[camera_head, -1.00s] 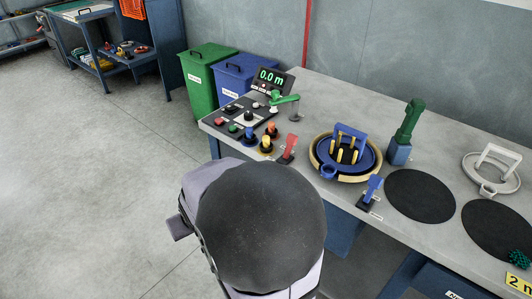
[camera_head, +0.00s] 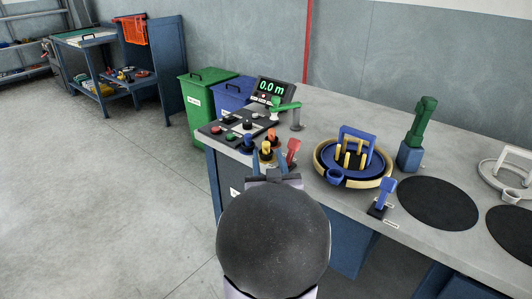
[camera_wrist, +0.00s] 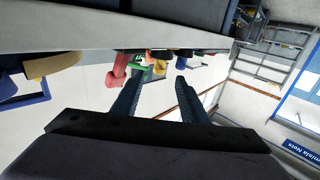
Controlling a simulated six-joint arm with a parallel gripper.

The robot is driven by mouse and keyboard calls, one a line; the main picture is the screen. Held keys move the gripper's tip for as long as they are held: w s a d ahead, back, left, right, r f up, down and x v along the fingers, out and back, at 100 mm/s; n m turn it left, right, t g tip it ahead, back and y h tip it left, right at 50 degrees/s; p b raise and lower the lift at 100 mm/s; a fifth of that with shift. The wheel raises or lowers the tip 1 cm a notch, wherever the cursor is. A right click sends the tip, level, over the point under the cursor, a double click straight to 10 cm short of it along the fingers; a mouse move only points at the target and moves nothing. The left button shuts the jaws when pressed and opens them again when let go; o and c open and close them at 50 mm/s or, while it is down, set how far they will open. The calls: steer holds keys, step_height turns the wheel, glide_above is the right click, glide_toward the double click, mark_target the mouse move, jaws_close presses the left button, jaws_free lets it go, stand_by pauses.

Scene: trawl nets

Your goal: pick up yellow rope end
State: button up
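I cannot make out a yellow rope end for certain in either view. The yellow things on the bench are a yellow-topped knob (camera_head: 267,152) between blue and orange ones, and upright yellow pegs (camera_head: 348,158) inside a blue ring with a cream rim (camera_head: 322,162). My gripper (camera_head: 269,160) is at the bench's front edge, close to the knobs, partly hidden behind my own round wrist housing. In the wrist view my gripper (camera_wrist: 158,78) has its two fingers apart with nothing between them. Beyond the fingertips are a red lever (camera_wrist: 117,72) and other coloured knobs.
A red lever (camera_head: 291,150) and a blue lever (camera_head: 382,195) stand near the front edge. A green-and-blue upright tool (camera_head: 414,135) and black round mats (camera_head: 437,203) are to the right. Green (camera_head: 200,105) and blue bins stand behind. A trolley (camera_head: 105,65) is far left, with clear floor before it.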

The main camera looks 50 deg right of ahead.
mark_target(266, 146)
steer(key=shift+x, duration=3.55)
jaws_close()
